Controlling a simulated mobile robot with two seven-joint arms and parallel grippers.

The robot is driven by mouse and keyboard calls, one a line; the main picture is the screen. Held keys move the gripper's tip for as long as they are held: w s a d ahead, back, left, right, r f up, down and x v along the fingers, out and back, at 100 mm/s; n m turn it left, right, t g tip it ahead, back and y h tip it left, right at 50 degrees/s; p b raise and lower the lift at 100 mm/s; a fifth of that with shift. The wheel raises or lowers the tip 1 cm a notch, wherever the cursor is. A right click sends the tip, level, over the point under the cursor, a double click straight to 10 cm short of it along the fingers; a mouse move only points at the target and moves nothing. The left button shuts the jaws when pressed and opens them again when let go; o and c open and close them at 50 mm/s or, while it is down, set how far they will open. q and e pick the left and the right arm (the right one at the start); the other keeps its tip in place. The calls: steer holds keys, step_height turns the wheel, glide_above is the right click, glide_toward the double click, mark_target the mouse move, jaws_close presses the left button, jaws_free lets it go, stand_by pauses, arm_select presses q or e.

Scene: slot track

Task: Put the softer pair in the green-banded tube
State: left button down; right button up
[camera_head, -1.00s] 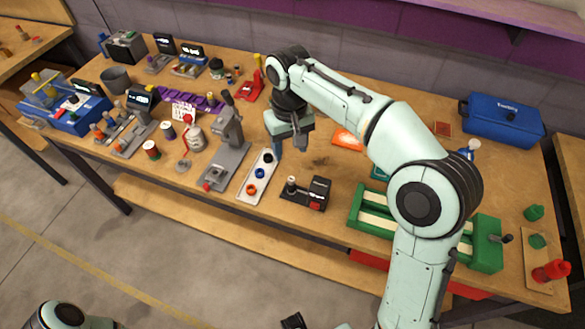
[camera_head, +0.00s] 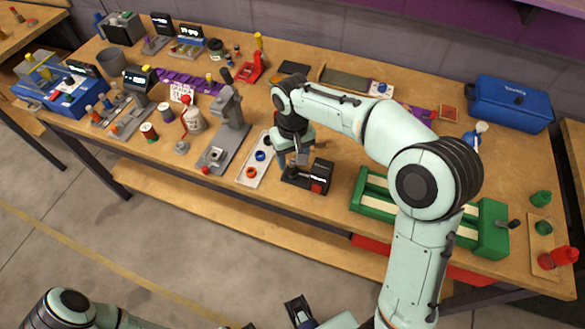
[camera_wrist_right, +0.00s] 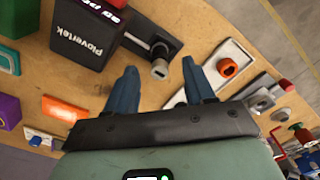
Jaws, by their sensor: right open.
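My right gripper (camera_head: 299,165) is open and empty above the black tester (camera_head: 318,178), a box with a lit display. In the right wrist view its two blue fingers (camera_wrist_right: 159,66) point at a small grey cylinder (camera_wrist_right: 160,66) on the tester's base. I cannot tell if they touch it. A white tray (camera_head: 243,180) beside the tester holds an orange ring (camera_head: 251,172) and a blue ring (camera_head: 260,156). A small tube (camera_head: 149,132) with red and green colouring stands to the left. Which pair is softer is not visible. A dark shape at the bottom may be my left gripper (camera_head: 299,312).
A grey press (camera_head: 225,140) stands left of the tray. A green fixture (camera_head: 373,197) is to the right, near the bench's front edge. A blue toolbox (camera_head: 508,103) is at the back right. Several small items crowd the left bench.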

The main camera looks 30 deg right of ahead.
mark_target(293, 161)
steer(key=shift+f, duration=0.6)
jaws_close()
steer(key=shift+r, duration=0.1)
